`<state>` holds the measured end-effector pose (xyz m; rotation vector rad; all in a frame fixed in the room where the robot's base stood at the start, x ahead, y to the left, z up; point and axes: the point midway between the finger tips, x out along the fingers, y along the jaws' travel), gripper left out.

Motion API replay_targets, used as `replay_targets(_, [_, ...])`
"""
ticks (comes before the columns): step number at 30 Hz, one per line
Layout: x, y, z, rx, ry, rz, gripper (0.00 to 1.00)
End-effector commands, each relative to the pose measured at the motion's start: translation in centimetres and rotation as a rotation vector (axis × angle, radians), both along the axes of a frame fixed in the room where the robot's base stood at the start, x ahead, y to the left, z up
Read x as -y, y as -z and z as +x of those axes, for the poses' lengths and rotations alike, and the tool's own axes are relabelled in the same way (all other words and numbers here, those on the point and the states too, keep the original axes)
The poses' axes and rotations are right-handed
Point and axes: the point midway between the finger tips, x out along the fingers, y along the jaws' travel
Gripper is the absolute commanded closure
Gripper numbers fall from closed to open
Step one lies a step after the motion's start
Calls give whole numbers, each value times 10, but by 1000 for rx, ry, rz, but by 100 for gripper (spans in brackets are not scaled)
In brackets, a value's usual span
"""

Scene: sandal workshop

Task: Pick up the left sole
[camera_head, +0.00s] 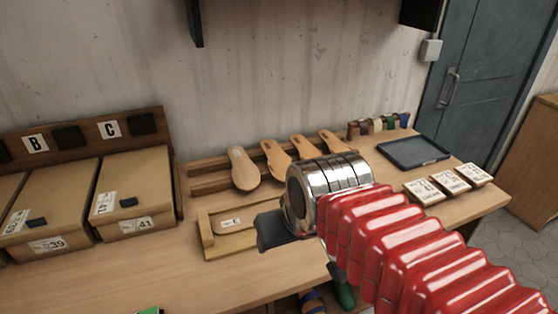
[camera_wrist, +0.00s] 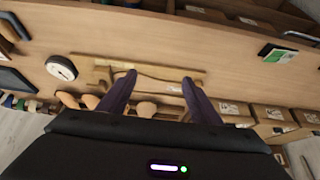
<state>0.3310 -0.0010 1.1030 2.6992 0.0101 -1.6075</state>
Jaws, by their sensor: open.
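Several tan soles stand in a row on a wooden rack (camera_head: 210,182) against the wall in the head view. The leftmost sole (camera_head: 243,168) is paler than the others and leans upright. My gripper (camera_wrist: 159,77) is open; its two dark fingers are spread and nothing is seen between their tips but the wooden fixture and bench below. In the head view its dark end is in front of the rack, lower right of the left sole and apart from it. In the wrist view, rounded sole ends (camera_wrist: 90,102) show past the fixture, some hidden by my gripper.
A low wooden fixture (camera_head: 207,240) with a white label lies before the rack. Cardboard boxes (camera_head: 137,188) stand at left. A dark blue tray (camera_head: 414,151) and several number cards (camera_head: 425,191) lie at right. The bench front left is largely clear.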

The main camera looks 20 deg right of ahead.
Motion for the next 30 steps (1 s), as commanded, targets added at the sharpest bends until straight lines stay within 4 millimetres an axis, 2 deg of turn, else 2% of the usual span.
replay_targets(6, [12,-22,57,5,0,4,26])
replay_targets(12, [27,-35,112,15,-1,5,14])
replay_targets(22, [63,-41,204,34,1,5,14])
replay_targets(30, [102,-28,277,51,6,4,14])
